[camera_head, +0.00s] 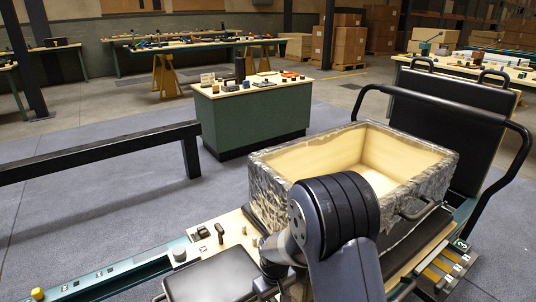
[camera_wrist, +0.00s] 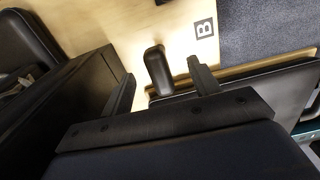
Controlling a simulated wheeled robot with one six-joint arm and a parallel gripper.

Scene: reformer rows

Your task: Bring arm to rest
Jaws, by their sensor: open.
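My arm (camera_head: 335,225) reaches forward at the bottom middle of the head view, bent over the reformer (camera_head: 232,240). The gripper itself is hidden there behind the arm links. In the wrist view my gripper (camera_wrist: 161,73) has its two dark fingers spread apart, and nothing is clamped between them. A dark rounded peg or knob (camera_wrist: 158,70) stands on the pale wood board (camera_wrist: 100,25), in line with the gap between the fingers. I cannot tell how far it is from the fingertips.
A foil-sided open box (camera_head: 262,190) stands on the reformer just beyond my arm. A black curved rail (camera_head: 440,107) and upright padded board (camera_head: 440,140) rise at right. A black barrier (camera_head: 100,152) is at left. A green cabinet with small items (camera_head: 255,125) stands behind.

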